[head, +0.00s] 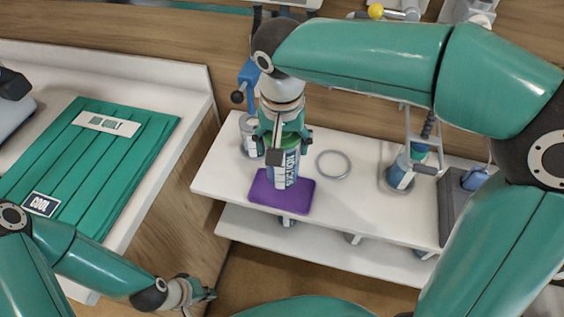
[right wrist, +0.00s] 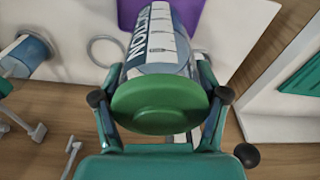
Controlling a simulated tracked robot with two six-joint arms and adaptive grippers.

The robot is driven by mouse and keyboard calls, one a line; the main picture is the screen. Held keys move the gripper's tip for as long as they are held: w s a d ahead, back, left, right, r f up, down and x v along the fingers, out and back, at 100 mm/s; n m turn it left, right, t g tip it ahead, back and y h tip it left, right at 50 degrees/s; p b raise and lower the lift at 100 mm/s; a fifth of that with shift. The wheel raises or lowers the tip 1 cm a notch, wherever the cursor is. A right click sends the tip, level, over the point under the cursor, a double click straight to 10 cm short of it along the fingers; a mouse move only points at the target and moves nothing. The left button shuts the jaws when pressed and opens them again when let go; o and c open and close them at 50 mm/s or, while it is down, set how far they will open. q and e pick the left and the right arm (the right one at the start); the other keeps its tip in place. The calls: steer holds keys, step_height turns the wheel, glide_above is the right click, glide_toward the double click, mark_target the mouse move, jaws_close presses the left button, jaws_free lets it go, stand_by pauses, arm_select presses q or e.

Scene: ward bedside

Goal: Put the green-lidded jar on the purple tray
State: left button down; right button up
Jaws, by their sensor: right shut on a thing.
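The green-lidded jar (head: 291,170) has a white and blue label. It is upright in the head view, over the purple tray (head: 263,194) on the white shelf. My right gripper (head: 282,142) reaches down from above and is shut around the jar near its lid. The right wrist view shows the green lid (right wrist: 155,104) between the fingers and part of the tray (right wrist: 213,10) beyond the jar. I cannot tell whether the jar's base touches the tray. My left gripper (head: 207,294) is low at the left, away from the jar; its finger opening is unclear.
A grey ring (head: 333,164) lies on the shelf right of the tray. Another jar (head: 402,172) with a teal lid stands further right, near a grey bin (head: 452,210). A further container (head: 248,138) stands behind left. A green folded cloth (head: 95,150) lies on the left counter.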

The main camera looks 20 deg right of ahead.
mark_target(282, 134)
steer(key=shift+f, duration=3.2)
steer(key=o, duration=1.5)
steer(key=shift+r, duration=0.15)
steer(key=r, duration=0.4)
steer(key=s+r, duration=0.1)
steer(key=r, duration=0.6)
steer(key=shift+s+a+r, duration=0.2)
steer(key=shift+a+r, duration=0.15)
steer(key=shift+r, duration=0.05)
